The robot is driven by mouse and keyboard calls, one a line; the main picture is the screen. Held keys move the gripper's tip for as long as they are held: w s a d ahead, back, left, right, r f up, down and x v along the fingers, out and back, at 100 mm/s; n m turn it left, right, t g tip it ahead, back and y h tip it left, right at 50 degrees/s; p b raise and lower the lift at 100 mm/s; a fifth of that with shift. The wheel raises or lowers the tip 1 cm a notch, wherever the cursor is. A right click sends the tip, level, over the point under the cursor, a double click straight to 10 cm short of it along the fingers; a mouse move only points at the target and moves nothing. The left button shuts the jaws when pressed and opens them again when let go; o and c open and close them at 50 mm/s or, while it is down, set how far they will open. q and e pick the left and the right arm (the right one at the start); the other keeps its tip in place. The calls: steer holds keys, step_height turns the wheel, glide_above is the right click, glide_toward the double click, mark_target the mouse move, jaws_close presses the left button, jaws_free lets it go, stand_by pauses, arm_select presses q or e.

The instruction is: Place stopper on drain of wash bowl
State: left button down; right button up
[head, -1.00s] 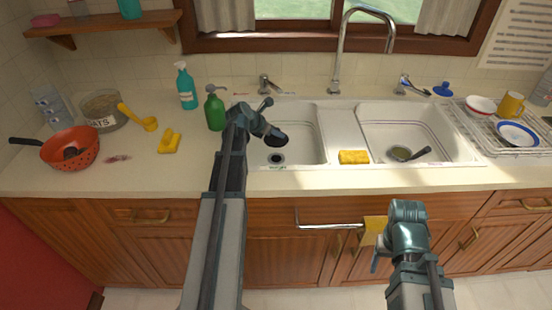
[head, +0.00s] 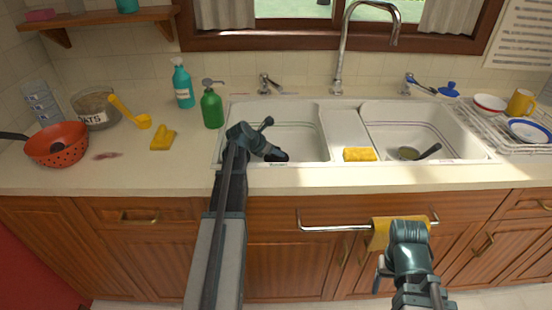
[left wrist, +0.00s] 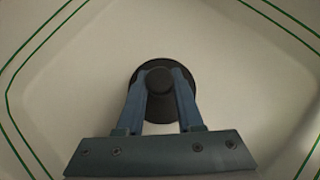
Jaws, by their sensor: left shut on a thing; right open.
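My left gripper (head: 268,151) reaches down into the left basin (head: 300,138) of the white wash bowl. It is shut on the knob of the black round stopper (head: 279,157). In the left wrist view, the stopper (left wrist: 160,114) sits between the two blue fingers (left wrist: 160,95), its dark disc over the white basin floor. The drain is hidden at the stopper's place; I cannot tell whether the stopper touches it. My right gripper (head: 381,275) is open and empty, low in front of the cabinets.
A yellow sponge (head: 360,154) lies on the divider's front edge. A green soap bottle (head: 211,108) stands left of the basin. The right basin (head: 430,128) holds a dark-handled utensil. A rail with a yellow cloth (head: 383,234) is near my right arm.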

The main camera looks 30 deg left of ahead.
arm_select(q)
steer(key=shift+f, duration=0.25)
arm_select(e)
steer(key=shift+f, duration=0.25)
arm_select(q)
steer(key=shift+f, duration=0.2)
steer(key=c, duration=0.6)
jaws_free()
arm_select(e)
steer(key=shift+f, duration=0.15)
arm_select(q)
steer(key=shift+o, duration=0.2)
steer(key=shift+r, duration=0.15)
steer(key=shift+r+p, duration=0.25)
steer(key=shift+p, duration=0.05)
steer(key=p+v, duration=0.8)
steer(key=v, duration=0.3)
steer(key=shift+s+r, duration=0.25)
steer(key=shift+s, duration=0.1)
arm_select(e)
step_height(320, 180, up, 9)
